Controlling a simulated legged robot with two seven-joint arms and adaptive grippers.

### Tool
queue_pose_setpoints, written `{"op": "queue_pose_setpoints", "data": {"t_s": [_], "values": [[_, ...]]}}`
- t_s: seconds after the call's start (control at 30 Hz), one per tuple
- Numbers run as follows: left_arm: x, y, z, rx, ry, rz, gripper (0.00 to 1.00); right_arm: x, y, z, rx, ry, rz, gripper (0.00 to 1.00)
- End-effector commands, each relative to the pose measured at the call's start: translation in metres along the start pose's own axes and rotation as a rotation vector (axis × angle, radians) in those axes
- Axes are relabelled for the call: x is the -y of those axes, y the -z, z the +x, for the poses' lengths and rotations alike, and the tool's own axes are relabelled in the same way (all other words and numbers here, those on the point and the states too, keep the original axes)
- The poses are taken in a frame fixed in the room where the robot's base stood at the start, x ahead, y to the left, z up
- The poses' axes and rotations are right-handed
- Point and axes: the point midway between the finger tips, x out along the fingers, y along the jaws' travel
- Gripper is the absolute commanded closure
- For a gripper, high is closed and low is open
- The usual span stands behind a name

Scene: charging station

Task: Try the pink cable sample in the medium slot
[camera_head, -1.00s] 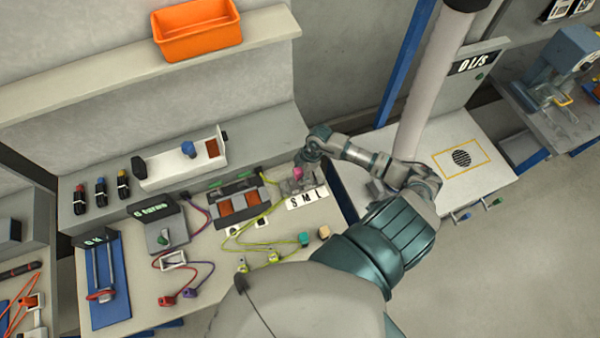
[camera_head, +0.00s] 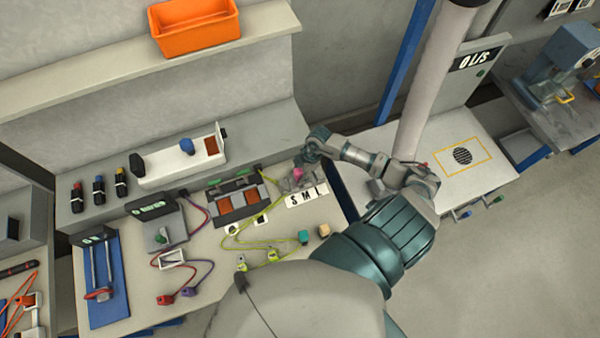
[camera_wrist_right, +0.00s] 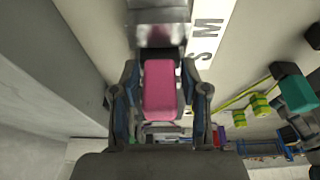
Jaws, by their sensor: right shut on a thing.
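The pink cable sample (camera_head: 297,174) is at the back right of the workbench, just behind the white S M L label strip (camera_head: 307,195). My right gripper (camera_head: 303,167) is shut on it. In the right wrist view the pink sample (camera_wrist_right: 159,92) sits between both fingers, and its far end is close to the grey metal slot block (camera_wrist_right: 160,28). The letters S and M show beside that block. The slot openings are hidden, so I cannot tell whether the sample touches or enters one. My left gripper is not in view.
A teal sample (camera_head: 303,238) and a beige sample (camera_head: 323,231) stand at the bench's right front. Yellow-green cables (camera_head: 240,230) lie left of the label. A dark fixture with orange pads (camera_head: 235,203) stands beside them. An orange bin (camera_head: 195,27) is on the shelf above.

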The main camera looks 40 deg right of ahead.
Motion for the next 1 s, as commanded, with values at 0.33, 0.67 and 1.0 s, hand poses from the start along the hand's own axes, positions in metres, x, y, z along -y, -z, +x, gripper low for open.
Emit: {"op": "queue_pose_setpoints", "data": {"t_s": [0.33,0.67,1.0], "values": [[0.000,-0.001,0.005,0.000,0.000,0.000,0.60,0.000,-0.003,0.009,0.000,0.000,0.000,0.95],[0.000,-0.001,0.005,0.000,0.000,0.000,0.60,0.000,-0.003,0.011,0.000,0.000,-0.001,0.26],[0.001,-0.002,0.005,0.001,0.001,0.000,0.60,-0.001,-0.004,0.003,0.001,-0.002,-0.001,0.26]]}}
